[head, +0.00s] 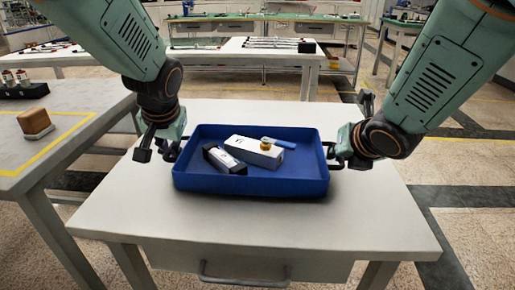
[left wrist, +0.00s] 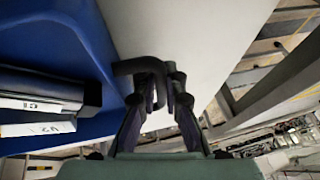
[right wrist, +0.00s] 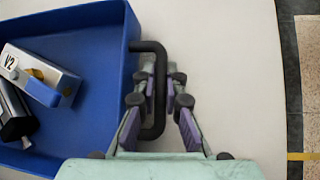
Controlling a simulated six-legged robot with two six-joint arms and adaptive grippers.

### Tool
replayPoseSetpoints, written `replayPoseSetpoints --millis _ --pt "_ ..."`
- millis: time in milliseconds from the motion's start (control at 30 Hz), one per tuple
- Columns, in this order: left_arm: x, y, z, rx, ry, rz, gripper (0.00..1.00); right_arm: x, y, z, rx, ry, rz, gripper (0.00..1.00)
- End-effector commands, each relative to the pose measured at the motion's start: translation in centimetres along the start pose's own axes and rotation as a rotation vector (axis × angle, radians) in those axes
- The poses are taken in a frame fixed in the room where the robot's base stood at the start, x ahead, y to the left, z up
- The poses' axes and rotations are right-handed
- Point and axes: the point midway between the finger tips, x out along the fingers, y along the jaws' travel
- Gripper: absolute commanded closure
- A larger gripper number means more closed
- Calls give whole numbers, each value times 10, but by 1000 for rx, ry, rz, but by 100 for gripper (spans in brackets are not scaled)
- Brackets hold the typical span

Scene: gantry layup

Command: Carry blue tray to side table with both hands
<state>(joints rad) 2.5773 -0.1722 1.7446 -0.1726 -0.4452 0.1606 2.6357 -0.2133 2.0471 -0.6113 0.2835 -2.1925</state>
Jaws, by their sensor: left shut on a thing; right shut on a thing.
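The blue tray (head: 252,185) is on or just above the white side table (head: 255,225); I cannot tell if it touches. My left gripper (head: 158,146) is shut on the tray's left black handle, which shows in the left wrist view (left wrist: 140,66). My right gripper (head: 343,155) is shut on the right black handle, clear in the right wrist view (right wrist: 160,95).
A grey table (head: 70,130) with a yellow line, a brown block (head: 35,123) and a black holder stands at the left. More workbenches (head: 245,48) stand behind. The side table's front and right parts are clear. A drawer handle (head: 245,279) sticks out at its front.

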Motion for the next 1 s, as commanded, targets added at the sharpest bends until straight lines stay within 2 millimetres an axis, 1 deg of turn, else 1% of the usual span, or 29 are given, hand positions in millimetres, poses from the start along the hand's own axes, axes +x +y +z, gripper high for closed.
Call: replayPoseSetpoints --millis 467,500,733,767,1000 --pt "14 3 5 -1 5 0 100 11 -2 -10 -1 -4 3 100" --pt "14 4 6 -1 1 0 89 11 -2 -11 -1 -1 1 89" --pt "14 3 5 0 1 0 69 11 -2 -10 -1 -1 1 69" --pt "14 3 5 0 1 0 68 11 -2 -10 -1 -1 1 68" --pt "14 3 6 -1 0 0 68 11 -2 -10 -1 -1 1 68"
